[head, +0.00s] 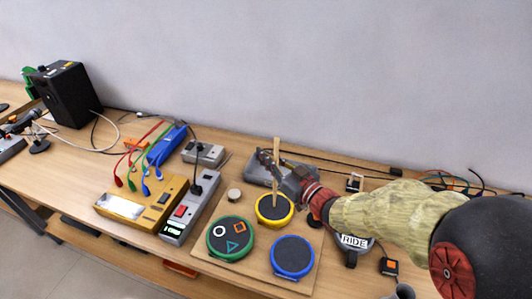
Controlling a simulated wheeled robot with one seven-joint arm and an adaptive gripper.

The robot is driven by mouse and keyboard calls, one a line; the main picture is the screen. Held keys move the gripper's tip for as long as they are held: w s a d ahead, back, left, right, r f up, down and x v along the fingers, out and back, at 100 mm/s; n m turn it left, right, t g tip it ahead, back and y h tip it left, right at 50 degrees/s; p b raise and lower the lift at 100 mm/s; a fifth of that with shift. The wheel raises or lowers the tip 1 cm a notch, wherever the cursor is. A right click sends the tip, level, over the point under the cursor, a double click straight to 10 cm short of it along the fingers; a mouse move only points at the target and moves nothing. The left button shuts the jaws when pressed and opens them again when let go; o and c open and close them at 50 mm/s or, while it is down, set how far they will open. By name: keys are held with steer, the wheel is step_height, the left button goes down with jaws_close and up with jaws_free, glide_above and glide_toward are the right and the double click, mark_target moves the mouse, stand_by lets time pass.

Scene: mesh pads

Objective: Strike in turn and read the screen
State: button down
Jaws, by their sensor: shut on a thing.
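My gripper (273,172) is shut on a light wooden stick (277,149), which stands nearly upright. The stick's lower end is over the yellow-rimmed pad (274,211); I cannot tell if it touches. The green-rimmed pad (230,237) with circle, square and triangle marks lies to the left, and the blue-rimmed pad (292,256) lies nearer me. A round grey piece marked RIDE (354,242) is partly hidden by my arm. A yellow box (146,203) has a pale screen (123,206), its text unreadable. A grey unit (189,210) has a small greenish display (172,231).
The pads lie on a wooden board (253,272) on the table. Red, green and blue cables run to a blue box (167,144). A grey tray (259,168) sits behind my gripper. A black speaker (68,94) stands far left. A cup (403,292) is at the lower right.

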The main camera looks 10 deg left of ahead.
step_height(320, 180, up, 7)
steer(key=p, duration=0.5)
stand_by(1.0)
